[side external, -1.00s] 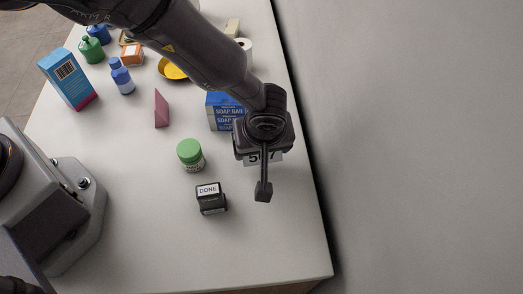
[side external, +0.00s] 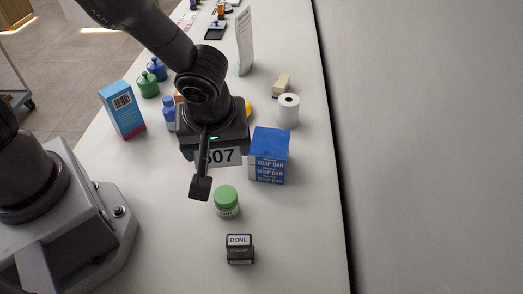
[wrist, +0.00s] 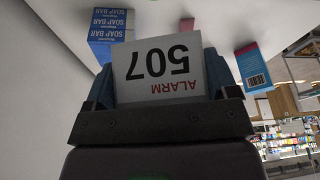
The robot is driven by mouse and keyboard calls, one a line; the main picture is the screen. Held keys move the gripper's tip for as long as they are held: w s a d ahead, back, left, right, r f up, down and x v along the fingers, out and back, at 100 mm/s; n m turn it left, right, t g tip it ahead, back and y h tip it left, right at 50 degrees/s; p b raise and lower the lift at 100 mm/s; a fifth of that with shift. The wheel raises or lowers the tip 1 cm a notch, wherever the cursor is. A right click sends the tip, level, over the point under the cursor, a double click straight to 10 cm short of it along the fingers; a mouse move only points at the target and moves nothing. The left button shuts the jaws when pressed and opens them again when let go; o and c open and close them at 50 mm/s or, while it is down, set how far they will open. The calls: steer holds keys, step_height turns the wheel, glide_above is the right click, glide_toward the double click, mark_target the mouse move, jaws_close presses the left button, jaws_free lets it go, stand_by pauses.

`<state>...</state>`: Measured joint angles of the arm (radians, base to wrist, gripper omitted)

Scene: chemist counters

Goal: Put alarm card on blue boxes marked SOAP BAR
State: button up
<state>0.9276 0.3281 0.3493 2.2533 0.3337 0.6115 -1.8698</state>
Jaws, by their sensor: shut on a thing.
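The white alarm card (side external: 226,157), printed "507", is held by my gripper (side external: 204,172) above the counter. In the wrist view, the card (wrist: 152,64) sits between the two fingers of my gripper (wrist: 158,88), its "ALARM 507" text upside down. The blue SOAP BAR boxes (side external: 270,151) are stacked on the counter just right of the card in the side view. They also show in the wrist view (wrist: 108,25), at the upper left. The card's lower-left part is behind a finger in the side view.
A green-capped jar (side external: 226,202) and a black DONE stamp (side external: 240,250) stand in front. A white paper roll (side external: 288,110) is behind the boxes. A blue and pink carton (side external: 123,110) stands left. The front right counter (side external: 310,235) is clear.

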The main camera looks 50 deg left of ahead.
steer(key=w+a+r, duration=0.1)
steer(key=a+r, duration=0.4)
steer(key=a, duration=0.1)
steer(key=m, duration=0.2)
glide_above(270, 137)
steer(key=s, duration=0.1)
steer(key=shift+t, duration=0.3)
steer(key=f, duration=0.8)
steer(key=shift+s+d+f, duration=0.1)
steer(key=shift+d+f, duration=0.2)
steer(key=shift+f, duration=0.4)
steer(key=shift+w+f, duration=0.15)
steer(key=shift+f, duration=0.65)
steer(key=shift+w+f, duration=0.1)
steer(key=shift+f, duration=0.7)
steer(key=o, duration=0.8)
steer(key=shift+f, duration=0.15)
